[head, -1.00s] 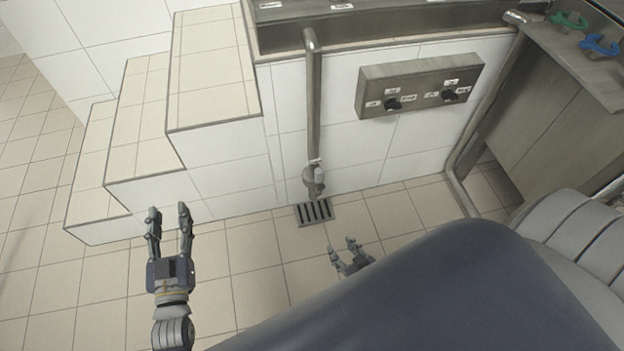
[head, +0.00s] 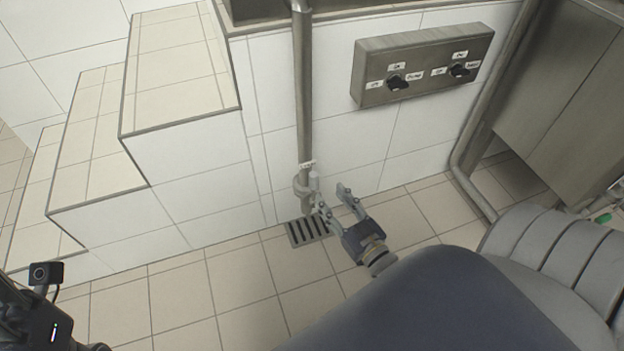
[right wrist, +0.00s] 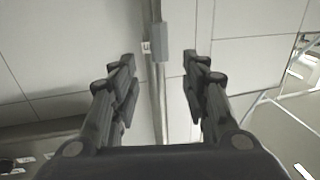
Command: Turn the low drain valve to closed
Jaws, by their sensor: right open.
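The low drain valve (head: 302,186) sits near the foot of a vertical metal pipe, above a floor drain grate. Its light grey handle (head: 314,183) lies roughly along the pipe. A small white label is just above it. My right gripper (head: 332,198) is open and empty, its fingers pointing at the valve from the lower right. In the right wrist view the open right gripper (right wrist: 160,62) has the pipe (right wrist: 157,95) and the grey handle (right wrist: 161,42) showing between its fingers. I cannot tell whether a fingertip touches the handle. My left gripper's fingers are not seen.
The drain grate (head: 307,230) lies in the tiled floor under the pipe. Tiled steps (head: 150,190) rise at the left. A metal switch box (head: 425,65) with two knobs is on the wall above right. A bent pipe (head: 462,165) and metal cabinet (head: 570,100) stand at the right.

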